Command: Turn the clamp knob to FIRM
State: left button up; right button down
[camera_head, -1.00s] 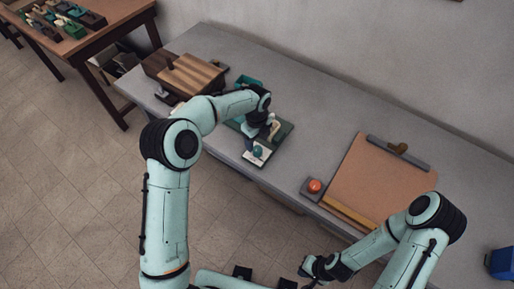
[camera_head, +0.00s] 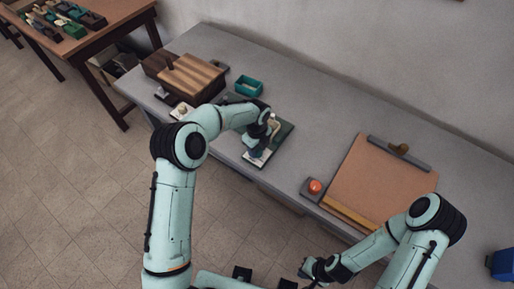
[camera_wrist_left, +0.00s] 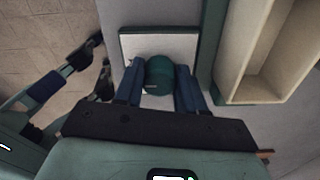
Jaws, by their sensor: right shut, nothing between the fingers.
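The clamp knob (camera_wrist_left: 159,76) is a dark teal round knob on a white square plate (camera_wrist_left: 185,45) in the left wrist view. A small pale mark shows at its lower left; no lettering is readable. My left gripper (camera_wrist_left: 159,82) has its two blue fingers on either side of the knob, with slim gaps. In the head view my left gripper (camera_head: 254,150) is over the white plate and hides the knob. The plate sits on a dark green base (camera_head: 284,133). My right gripper (camera_head: 305,271) is shut and empty, low in front of the bench.
A beige open-topped box (camera_wrist_left: 233,75) stands right of the knob in the left wrist view. On the grey bench are a teal tray (camera_head: 248,86), a striped wooden box (camera_head: 197,73), an orange button (camera_head: 314,186) and a clipboard (camera_head: 380,180). The bench's back is clear.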

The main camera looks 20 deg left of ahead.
pick_arm(q)
jog(key=shift+n, duration=0.4)
jog(key=n, duration=0.4)
jog(key=shift+s, duration=0.1)
jog(key=n, duration=0.9)
jog(key=shift+s, duration=0.1)
jog(key=shift+d+n, duration=0.1)
jog(key=shift+n, duration=1.9)
jog(key=o, duration=1)
